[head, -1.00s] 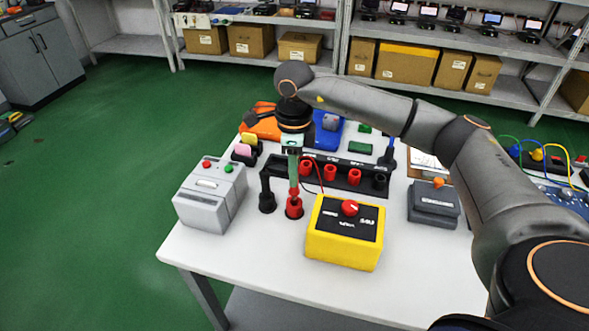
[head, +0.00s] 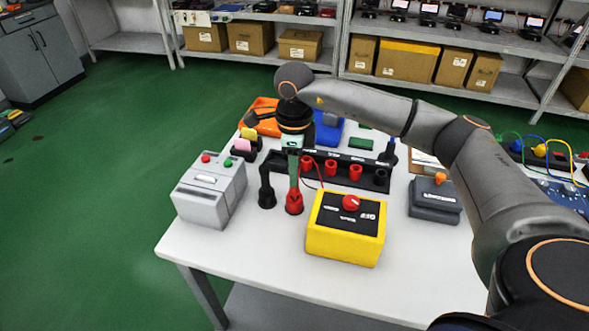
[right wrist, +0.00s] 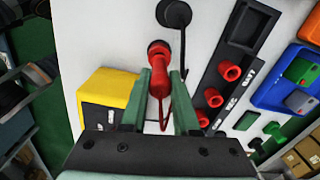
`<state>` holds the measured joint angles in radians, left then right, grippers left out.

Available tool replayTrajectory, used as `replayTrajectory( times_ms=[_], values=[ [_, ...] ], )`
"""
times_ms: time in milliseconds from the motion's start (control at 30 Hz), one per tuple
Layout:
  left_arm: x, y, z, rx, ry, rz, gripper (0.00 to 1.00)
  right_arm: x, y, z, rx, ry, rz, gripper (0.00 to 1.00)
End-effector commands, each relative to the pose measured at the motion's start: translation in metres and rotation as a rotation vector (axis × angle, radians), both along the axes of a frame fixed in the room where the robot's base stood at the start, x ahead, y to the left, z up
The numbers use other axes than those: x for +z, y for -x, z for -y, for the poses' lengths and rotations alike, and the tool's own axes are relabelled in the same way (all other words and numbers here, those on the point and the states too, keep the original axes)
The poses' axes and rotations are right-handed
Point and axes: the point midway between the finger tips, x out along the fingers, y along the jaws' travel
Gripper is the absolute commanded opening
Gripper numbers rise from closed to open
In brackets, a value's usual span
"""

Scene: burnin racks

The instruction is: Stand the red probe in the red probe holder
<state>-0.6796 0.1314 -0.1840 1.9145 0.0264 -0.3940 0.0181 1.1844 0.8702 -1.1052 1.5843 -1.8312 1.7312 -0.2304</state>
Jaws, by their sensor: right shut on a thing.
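My right gripper (head: 294,182) points down over the table, shut on the red probe (right wrist: 157,82). The probe is upright, with a thin red lead running off it. The red probe holder (head: 294,206) is a red cup on the table directly below the gripper. In the head view the probe's lower end meets the holder's top; how deep it sits is hard to tell. In the right wrist view the holder (right wrist: 158,48) shows just past the fingertips, in line with the probe. My left gripper is not in view.
A black probe stands in a black holder (head: 267,200) just left. A yellow meter box (head: 344,245) is close on the right. Behind is a black rack (head: 340,182) with red sockets. A grey box (head: 210,190) stands at left. The front of the table is clear.

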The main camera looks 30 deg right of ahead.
Motion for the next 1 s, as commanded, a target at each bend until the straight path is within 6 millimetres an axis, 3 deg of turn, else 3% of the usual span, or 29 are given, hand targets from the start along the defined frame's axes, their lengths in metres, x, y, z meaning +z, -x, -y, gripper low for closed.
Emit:
replayTrajectory(
  times_ms=[833, 867, 1000],
  values=[
    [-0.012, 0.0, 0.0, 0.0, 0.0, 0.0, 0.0, -0.017, 0.0, 0.0, 0.0, 0.0, 0.0, 0.0],
    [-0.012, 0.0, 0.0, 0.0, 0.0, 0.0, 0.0, -0.016, 0.0, 0.0, 0.0, 0.0, 0.0, 0.31],
    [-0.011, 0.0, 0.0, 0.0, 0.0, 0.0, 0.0, -0.016, 0.0, 0.0, 0.0, 0.0, 0.0, 0.47]
  ],
)
